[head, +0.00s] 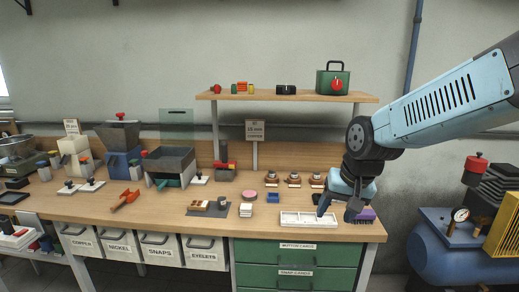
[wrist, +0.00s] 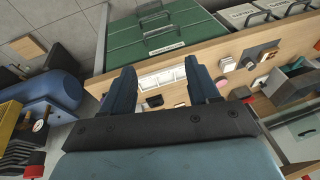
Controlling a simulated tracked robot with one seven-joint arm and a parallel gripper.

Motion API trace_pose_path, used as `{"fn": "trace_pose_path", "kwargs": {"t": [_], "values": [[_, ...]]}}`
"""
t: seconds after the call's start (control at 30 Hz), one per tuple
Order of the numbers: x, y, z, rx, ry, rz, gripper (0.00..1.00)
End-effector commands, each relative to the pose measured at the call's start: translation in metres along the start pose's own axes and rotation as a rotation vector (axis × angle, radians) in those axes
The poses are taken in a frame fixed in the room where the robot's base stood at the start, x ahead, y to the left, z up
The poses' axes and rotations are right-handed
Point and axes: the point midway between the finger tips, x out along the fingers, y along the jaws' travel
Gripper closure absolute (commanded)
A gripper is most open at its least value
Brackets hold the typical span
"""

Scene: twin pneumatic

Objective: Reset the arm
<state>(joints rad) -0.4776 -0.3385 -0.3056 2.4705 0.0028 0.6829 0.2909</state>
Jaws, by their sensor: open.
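My arm, light blue with dark joints, reaches in from the right edge of the head view. My gripper (head: 338,208) points down above the right end of the workbench (head: 160,208). In the wrist view my gripper (wrist: 160,82) shows two dark blue fingers spread wide apart, with nothing held between them. A white compartment tray (head: 302,219) lies on the bench just left of and below the fingers. It also shows between the fingers in the wrist view (wrist: 160,78). A purple item (head: 366,214) sits beside the gripper, partly hidden by it.
A shelf (head: 300,97) with a green box (head: 332,82) stands behind the bench. Green drawers (head: 290,252) and labelled bins (head: 160,248) are below. A blue compressor (head: 440,250) stands right of the bench. Small presses and tools fill the bench's left side.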

Motion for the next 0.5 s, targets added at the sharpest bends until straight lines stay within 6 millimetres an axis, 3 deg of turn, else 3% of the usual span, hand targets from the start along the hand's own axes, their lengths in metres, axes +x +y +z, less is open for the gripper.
{"fn": "trace_pose_path", "kwargs": {"t": [0.2,0.5], "values": [[-0.052,0.022,0.016,-0.049,0.083,0.009,0.4],[-0.106,0.04,0.051,-0.124,0.18,0.087,0.4]]}}
